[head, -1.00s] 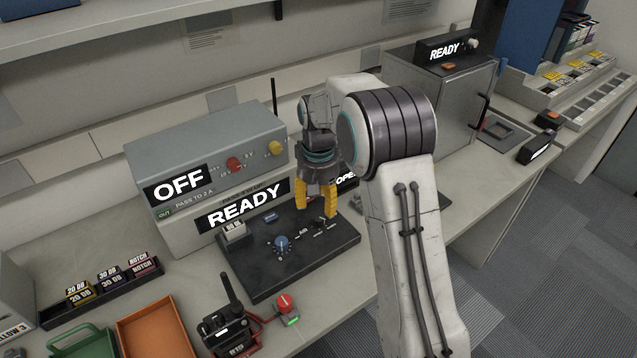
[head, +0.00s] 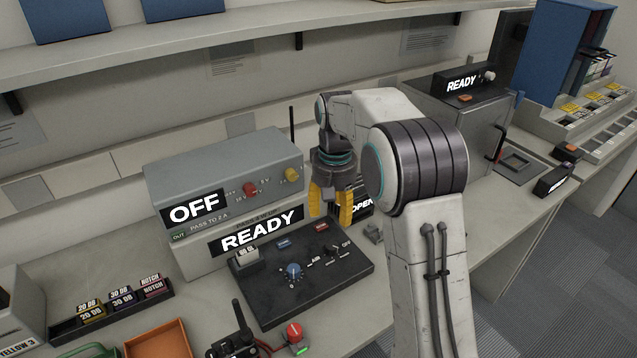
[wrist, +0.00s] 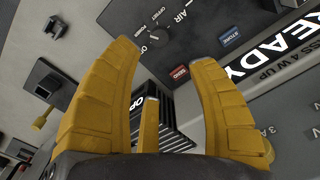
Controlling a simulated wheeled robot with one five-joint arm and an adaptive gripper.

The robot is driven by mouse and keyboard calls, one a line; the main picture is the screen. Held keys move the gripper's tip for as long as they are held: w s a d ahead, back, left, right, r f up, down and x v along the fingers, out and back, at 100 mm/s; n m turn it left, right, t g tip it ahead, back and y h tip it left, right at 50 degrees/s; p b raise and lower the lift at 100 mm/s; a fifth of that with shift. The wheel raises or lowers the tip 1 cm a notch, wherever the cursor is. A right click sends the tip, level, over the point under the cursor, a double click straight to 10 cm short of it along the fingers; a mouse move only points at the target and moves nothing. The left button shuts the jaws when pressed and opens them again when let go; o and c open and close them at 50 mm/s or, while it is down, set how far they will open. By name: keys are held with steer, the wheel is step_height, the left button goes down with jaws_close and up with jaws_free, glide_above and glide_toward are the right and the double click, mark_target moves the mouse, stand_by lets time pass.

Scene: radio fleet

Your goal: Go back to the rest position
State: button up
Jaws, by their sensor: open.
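My gripper (head: 331,204) is open and empty, with yellow fingers pointing down. In the head view it hangs above the back right of the black control panel (head: 290,302), in front of the box marked OPEN (head: 362,204). In the wrist view the fingers of my gripper (wrist: 165,75) are spread, with nothing between them but the view of the panel and the dark slotted box behind. The panel's AIR/OFFSET knob (wrist: 158,35) shows beyond the fingertips. My arm rises at the right of the head view and bends over toward the bench.
A grey unit marked OFF (head: 222,173) stands on a unit marked READY (head: 255,238), left of my gripper. A metal cabinet (head: 459,124) stands to the right. A handheld radio (head: 240,335) and an orange tray (head: 158,340) lie at the front. A shelf (head: 250,38) runs above.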

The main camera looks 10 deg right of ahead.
steer(key=shift+n+g, duration=0.4)
steer(key=shift+n, duration=0.2)
steer(key=s+f, duration=0.4)
steer(key=f, duration=0.1)
steer(key=shift+s+f, duration=0.15)
steer(key=shift+f, duration=0.05)
steer(key=s+r+t+p, duration=0.1)
steer(key=s+r, duration=0.2)
steer(key=s, duration=0.8)
steer(key=s+r+p, duration=0.1)
steer(key=s+r, duration=0.3)
steer(key=s, duration=0.7)
steer(key=r+t, duration=0.1)
steer(key=r, duration=0.1)
steer(key=s+r+t+p, duration=0.1)
steer(key=r+t, duration=0.1)
steer(key=r, duration=0.1)
steer(key=shift+s+r, duration=0.2)
steer(key=shift+r, duration=0.05)
